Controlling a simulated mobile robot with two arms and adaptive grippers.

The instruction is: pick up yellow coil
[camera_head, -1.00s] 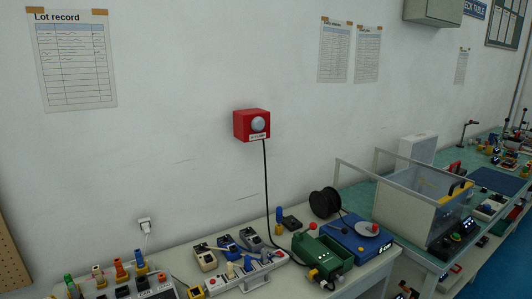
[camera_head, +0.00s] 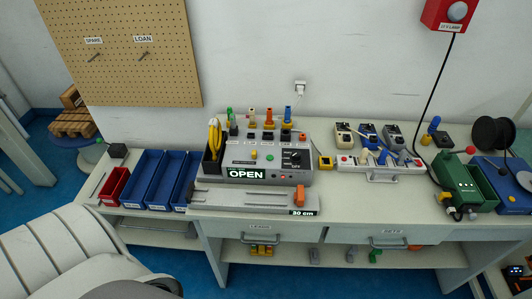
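A yellow coil (camera_head: 214,135) stands upright as narrow loops at the left end of the grey test box, on the bench. Its lower part is hidden in a black holder (camera_head: 211,164). Neither of my grippers shows in the head view, so nothing is seen touching the coil.
The grey test box (camera_head: 240,157) carries an OPEN display, knobs and several coloured plugs. A grey bar marked 30 cm (camera_head: 250,200) lies in front. Red (camera_head: 114,186) and blue bins (camera_head: 142,180) stand left. A power strip (camera_head: 380,163) and green device (camera_head: 466,188) are right.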

